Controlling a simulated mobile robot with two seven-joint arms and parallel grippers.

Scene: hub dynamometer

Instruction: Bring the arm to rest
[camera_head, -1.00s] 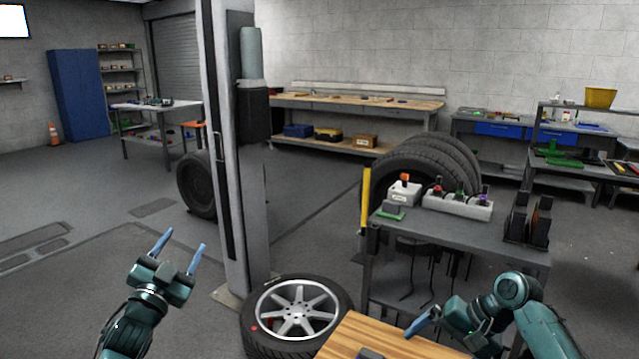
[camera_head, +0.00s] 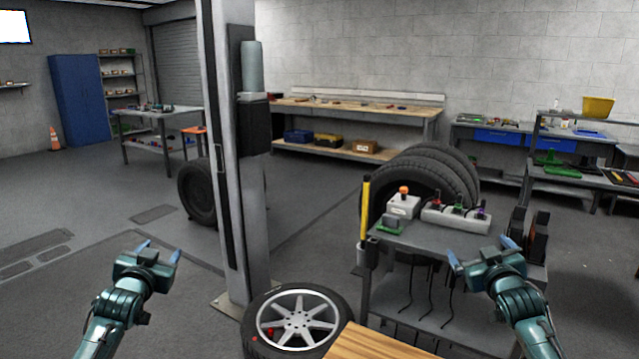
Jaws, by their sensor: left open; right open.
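My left gripper (camera_head: 160,250) is at the lower left of the head view, open and empty. Its blue fingertips point up and away over the grey floor, left of the lift post. My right gripper (camera_head: 477,252) is at the lower right, open and empty. It shows in front of the right end of the grey metal cart (camera_head: 420,285). Its fingers point up and away, and nothing is between them. I cannot tell the gap between it and the cart.
The wooden tabletop (camera_head: 375,346) is at the bottom edge. The cart carries a white box with an orange knob (camera_head: 403,205) and a grey holder (camera_head: 455,218).

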